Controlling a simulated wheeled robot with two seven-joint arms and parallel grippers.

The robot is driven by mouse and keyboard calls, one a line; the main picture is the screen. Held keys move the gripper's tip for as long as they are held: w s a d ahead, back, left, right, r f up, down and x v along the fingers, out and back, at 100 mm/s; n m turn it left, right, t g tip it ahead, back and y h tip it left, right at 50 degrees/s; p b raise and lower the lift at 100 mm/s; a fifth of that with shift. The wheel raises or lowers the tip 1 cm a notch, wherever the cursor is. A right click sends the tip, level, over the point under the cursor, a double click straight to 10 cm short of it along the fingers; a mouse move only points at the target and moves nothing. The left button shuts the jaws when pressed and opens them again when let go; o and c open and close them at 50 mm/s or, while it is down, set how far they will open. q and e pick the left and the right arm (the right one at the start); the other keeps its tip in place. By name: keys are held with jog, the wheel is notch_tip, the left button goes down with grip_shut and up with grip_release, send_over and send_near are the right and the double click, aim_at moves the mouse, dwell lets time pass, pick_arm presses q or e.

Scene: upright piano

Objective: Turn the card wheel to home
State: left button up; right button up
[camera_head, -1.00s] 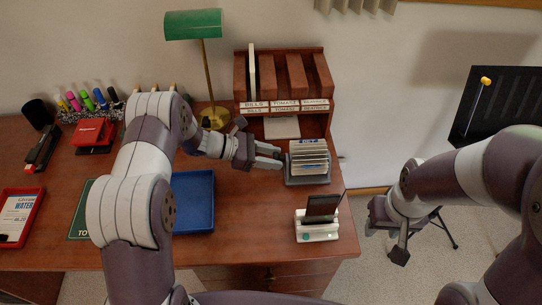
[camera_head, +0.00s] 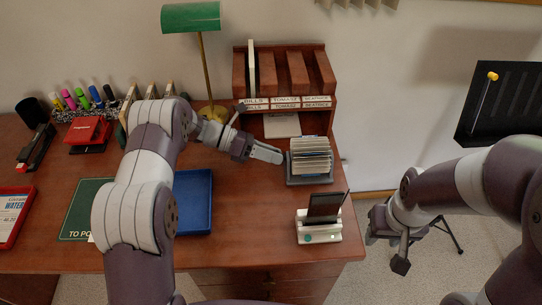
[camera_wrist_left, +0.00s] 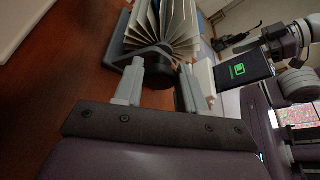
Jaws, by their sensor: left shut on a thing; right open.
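The card wheel (camera_head: 310,158) stands at the right of the desk, a fan of cream cards on a grey base. In the left wrist view its cards (camera_wrist_left: 165,22) fan out above a dark round knob (camera_wrist_left: 158,68). My left gripper (camera_head: 280,157) is at the wheel's left side. In the left wrist view its two fingers (camera_wrist_left: 160,88) lie on either side of the knob, shut on it. My right gripper (camera_head: 388,245) is open and empty, off the desk's right edge.
A wooden sorter (camera_head: 287,85) stands behind the wheel. A white dock with a dark phone (camera_head: 322,208) is in front of it. A blue tray (camera_head: 193,202) lies to the left, and a green lamp (camera_head: 191,17) stands behind. Bare desk lies between tray and dock.

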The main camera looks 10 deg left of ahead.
dwell(0.4)
pick_arm(q)
jog(key=o, duration=1)
jog(key=b+v, duration=0.1)
jog(key=v, duration=1.1)
jog(key=shift+w+a, duration=0.1)
jog(key=shift+a, duration=0.3)
